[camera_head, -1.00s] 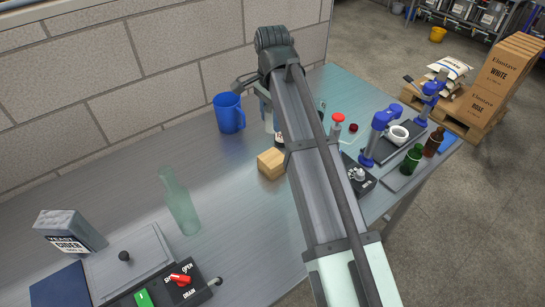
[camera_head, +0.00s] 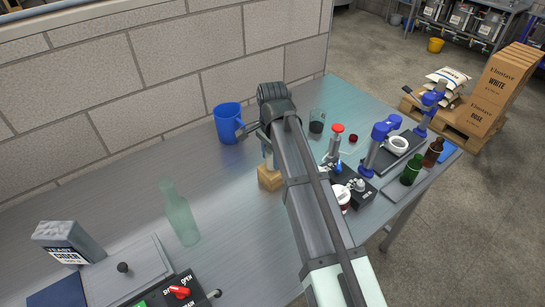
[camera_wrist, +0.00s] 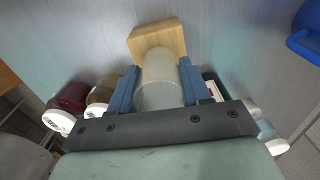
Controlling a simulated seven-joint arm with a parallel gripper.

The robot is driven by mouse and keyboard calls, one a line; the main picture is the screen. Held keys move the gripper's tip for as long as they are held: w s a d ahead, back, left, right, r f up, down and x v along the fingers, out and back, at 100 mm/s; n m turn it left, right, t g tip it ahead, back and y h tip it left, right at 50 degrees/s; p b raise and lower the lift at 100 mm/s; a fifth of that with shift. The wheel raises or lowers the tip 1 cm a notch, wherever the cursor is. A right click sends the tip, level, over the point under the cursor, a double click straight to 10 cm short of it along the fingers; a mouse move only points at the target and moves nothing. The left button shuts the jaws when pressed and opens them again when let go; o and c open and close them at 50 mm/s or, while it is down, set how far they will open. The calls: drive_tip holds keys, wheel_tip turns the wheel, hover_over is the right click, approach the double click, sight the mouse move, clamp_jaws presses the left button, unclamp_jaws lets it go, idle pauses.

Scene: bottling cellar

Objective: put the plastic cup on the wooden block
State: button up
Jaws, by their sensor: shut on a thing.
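My gripper (camera_wrist: 156,88) is shut on the translucent plastic cup (camera_wrist: 160,82), with a blue finger on each side of it in the wrist view. The wooden block (camera_wrist: 158,38) is just beyond the cup there, and the cup overlaps its near edge in the picture. In the head view the wooden block (camera_head: 268,181) stands on the bench, with my gripper just above it. My arm hides most of the cup in that view. I cannot tell whether the cup touches the block.
A blue mug (camera_head: 228,123) stands behind and left of the block. A pale green bottle (camera_head: 180,213) stands to the left. A dark-filled glass (camera_head: 317,121), a red-topped tool (camera_head: 335,143) and blue-handled devices (camera_head: 382,140) are right of my arm. Bench between bottle and block is clear.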

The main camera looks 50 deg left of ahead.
drive_tip(key=shift+f, duration=0.3)
drive_tip(key=shift+f, duration=0.1)
drive_tip(key=o, duration=1.1)
drive_tip(key=shift+c, duration=0.2)
wheel_tip(320, 180, up, 12)
